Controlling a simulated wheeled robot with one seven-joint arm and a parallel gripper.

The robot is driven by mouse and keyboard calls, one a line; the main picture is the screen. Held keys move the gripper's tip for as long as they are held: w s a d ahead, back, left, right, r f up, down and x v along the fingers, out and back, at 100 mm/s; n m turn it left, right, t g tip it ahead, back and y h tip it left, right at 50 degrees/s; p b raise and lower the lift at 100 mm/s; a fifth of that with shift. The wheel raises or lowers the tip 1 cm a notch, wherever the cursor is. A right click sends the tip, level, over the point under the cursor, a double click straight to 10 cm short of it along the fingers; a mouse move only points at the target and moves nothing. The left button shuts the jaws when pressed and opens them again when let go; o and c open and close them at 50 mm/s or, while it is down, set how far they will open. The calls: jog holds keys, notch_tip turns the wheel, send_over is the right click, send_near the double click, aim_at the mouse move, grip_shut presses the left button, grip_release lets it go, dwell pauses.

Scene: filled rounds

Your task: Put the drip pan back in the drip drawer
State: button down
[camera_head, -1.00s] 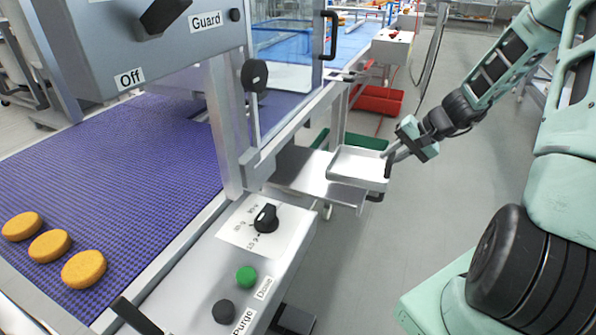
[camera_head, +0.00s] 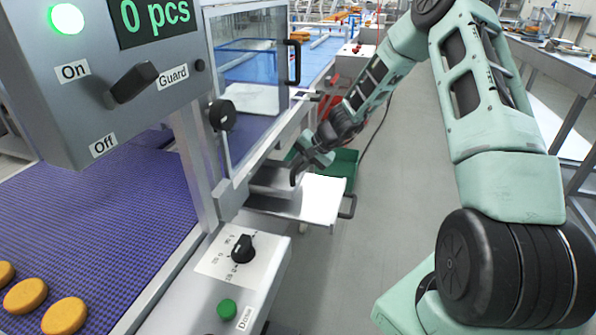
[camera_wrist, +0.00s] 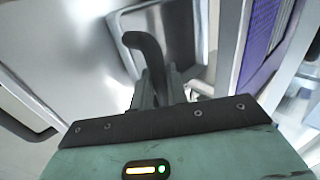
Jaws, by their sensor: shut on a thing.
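The drip pan (camera_head: 270,183) is a shallow grey metal tray with a raised rim and a dark hooked handle. My gripper (camera_head: 303,168) is shut on that handle, at the pan's right end. The drip drawer (camera_head: 322,200) is a flat metal shelf pulled out from the machine's side, with a dark handle at its outer end. The pan is over the drawer's inner part, close to the machine; I cannot tell whether it touches the drawer. In the wrist view the pan (camera_wrist: 188,40) is beyond my fingers (camera_wrist: 163,88), and the bare drawer plate (camera_wrist: 65,60) is at left.
The machine's frame and clear guard (camera_head: 245,65) stand close to the left of my gripper. A green bin (camera_head: 343,163) is on the floor behind the drawer. The control panel with its dial (camera_head: 243,248) is in front. The grey floor at right is open.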

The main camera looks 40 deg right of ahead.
aim_at(288, 183)
jog(key=shift+f, duration=1.45)
jog(key=c, duration=1.4)
grip_release()
jog(key=b+v, duration=0.1)
jog(key=v, duration=1.1)
jog(key=s+a+r+n+g, duration=0.2)
jog(key=s+a+n, duration=0.1)
jog(key=a, duration=0.5)
jog(key=s+a+r+n+g, duration=0.1)
jog(key=s+a+n, duration=0.2)
jog(key=a, duration=0.6)
jog(key=s+a+r+n+g, duration=0.2)
jog(key=s+a+n, duration=0.15)
jog(key=a, duration=0.45)
jog(key=s+a+r+n+h, duration=0.1)
jog(key=s+a+n, duration=0.1)
jog(key=s, duration=0.5)
jog(key=s+a+r+n+h, duration=0.1)
jog(key=s+a+n, duration=0.2)
jog(key=s, duration=0.4)
jog(key=s+a+n+g+h, duration=0.1)
jog(key=s+a+n+h, duration=0.1)
jog(key=s, duration=0.6)
jog(key=shift+a+r+n, duration=0.4)
jog(key=shift+a+n, duration=0.35)
jog(key=shift+a, duration=0.05)
